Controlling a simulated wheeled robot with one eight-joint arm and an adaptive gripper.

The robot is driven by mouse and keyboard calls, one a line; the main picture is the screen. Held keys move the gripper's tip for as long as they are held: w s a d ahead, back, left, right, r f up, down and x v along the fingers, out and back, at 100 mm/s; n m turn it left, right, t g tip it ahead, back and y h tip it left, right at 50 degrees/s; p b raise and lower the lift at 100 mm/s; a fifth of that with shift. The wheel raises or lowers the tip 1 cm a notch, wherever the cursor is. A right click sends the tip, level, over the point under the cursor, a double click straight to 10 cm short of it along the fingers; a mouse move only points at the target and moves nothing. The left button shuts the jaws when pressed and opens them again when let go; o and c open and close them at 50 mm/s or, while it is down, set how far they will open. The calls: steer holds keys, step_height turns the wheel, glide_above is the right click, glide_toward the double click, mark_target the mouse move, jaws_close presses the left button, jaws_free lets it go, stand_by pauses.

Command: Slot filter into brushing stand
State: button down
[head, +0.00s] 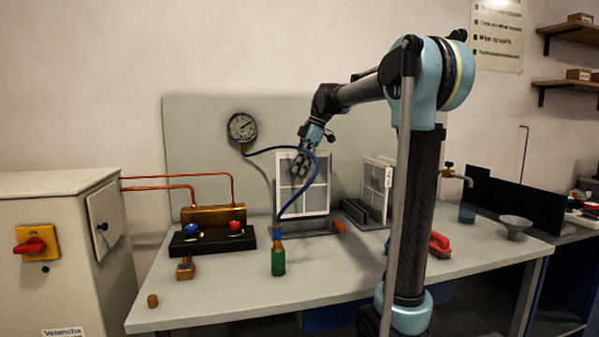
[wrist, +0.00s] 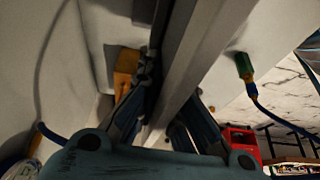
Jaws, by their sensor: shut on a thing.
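A white-framed filter (head: 281,201) with a pale, divided panel stands upright at the middle of the bench in the head view. My gripper (head: 303,164) is shut on the filter near its upper part. In the wrist view its long pale frame (wrist: 187,70) runs between the fingers of my gripper (wrist: 165,125). A dark, low base shows at the filter's lower edge; I cannot tell whether the filter touches it. To the right, a grey slotted stand (head: 354,213) is next to a second white-framed panel (head: 375,184). I cannot tell which base is the brushing stand.
A green bottle (head: 278,263) with a blue hose (head: 287,205) stands in front of the filter. A round gauge (head: 241,128) hangs on the back panel. A valve block (head: 213,217) is at left. A red-handled tool (head: 440,244) lies at right. The front left bench is mostly clear.

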steer(key=shift+r, duration=2.9)
steer(key=shift+f, duration=3.55)
steer(key=c, duration=1.7)
jaws_free()
steer(key=v, duration=1.2)
